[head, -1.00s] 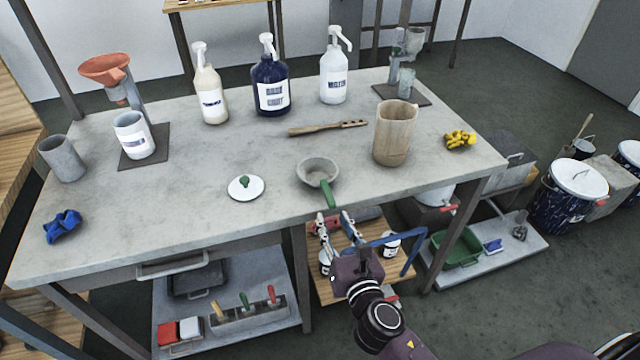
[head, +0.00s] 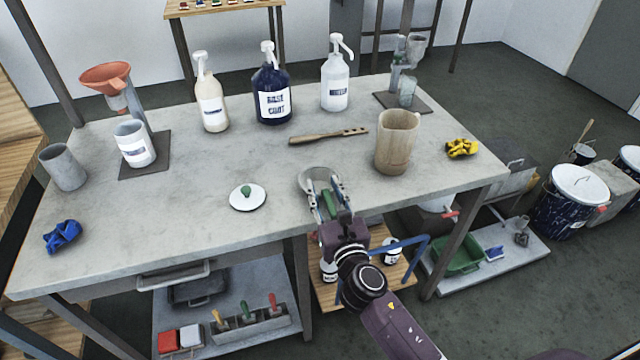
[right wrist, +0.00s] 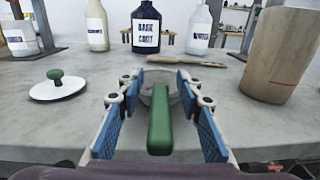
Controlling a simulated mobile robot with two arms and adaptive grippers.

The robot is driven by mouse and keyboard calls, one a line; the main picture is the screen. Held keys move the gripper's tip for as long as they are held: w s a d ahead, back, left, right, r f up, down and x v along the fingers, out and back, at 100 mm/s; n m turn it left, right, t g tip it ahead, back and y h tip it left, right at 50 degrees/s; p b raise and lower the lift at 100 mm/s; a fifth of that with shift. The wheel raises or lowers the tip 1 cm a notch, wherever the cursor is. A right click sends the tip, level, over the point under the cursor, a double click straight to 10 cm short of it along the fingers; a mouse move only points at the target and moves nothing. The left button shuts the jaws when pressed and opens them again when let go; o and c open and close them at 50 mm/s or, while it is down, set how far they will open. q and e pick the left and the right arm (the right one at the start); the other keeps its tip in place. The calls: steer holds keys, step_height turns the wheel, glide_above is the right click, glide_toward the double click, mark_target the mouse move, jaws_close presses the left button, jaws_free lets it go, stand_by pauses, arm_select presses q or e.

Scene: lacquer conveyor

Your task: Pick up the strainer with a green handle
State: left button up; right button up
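The strainer (head: 314,178) with a green handle lies on the grey workbench near its front edge, its handle pointing toward me. My right gripper (head: 326,197) is open at the handle, with one finger on each side of it. In the right wrist view the green handle (right wrist: 160,131) stands between the two blue-padded fingers (right wrist: 159,120), with a gap on both sides. The strainer's bowl (right wrist: 158,92) shows beyond the fingertips and is partly hidden by the handle and fingers. My left gripper is not in view.
On the workbench (head: 215,180), a white lid with a green knob (head: 247,199) lies left of the strainer.

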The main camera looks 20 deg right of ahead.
jaws_close()
steer(key=shift+r, duration=0.1)
stand_by(0.3)
